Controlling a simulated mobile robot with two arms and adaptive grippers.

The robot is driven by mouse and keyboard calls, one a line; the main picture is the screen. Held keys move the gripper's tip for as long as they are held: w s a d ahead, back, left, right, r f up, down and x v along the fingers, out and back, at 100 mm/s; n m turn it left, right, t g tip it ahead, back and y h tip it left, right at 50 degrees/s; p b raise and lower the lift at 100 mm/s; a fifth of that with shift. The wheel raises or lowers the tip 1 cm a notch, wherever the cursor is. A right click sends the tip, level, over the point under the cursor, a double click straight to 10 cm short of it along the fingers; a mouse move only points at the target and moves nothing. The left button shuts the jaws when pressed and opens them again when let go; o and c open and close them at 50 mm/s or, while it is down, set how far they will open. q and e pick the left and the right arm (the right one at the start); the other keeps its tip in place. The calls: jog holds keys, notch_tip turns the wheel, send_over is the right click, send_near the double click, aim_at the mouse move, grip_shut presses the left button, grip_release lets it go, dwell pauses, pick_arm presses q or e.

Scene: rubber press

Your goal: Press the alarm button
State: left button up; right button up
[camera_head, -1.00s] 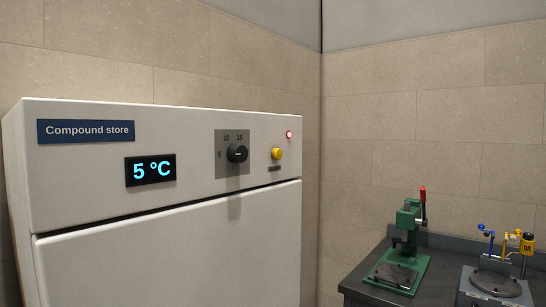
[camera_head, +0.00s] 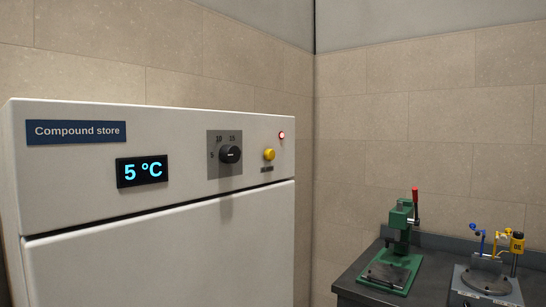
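A round yellow button (camera_head: 269,155) sits on the upper right of the front of a white cabinet (camera_head: 160,255) labelled "Compound store". A small dark label (camera_head: 267,169) is below the button, too small to read. A small round lamp (camera_head: 282,135) with a red rim is above and right of it. A black dial (camera_head: 230,154) marked 5, 10 and 15 is to the button's left. A display (camera_head: 142,170) reads 5 °C. Neither of my grippers is in view.
A dark bench (camera_head: 352,282) stands to the right of the cabinet. It carries a green hand press (camera_head: 401,225) with a red-tipped lever and a grey device (camera_head: 487,285) with blue and yellow parts. The tiled walls meet in a corner behind.

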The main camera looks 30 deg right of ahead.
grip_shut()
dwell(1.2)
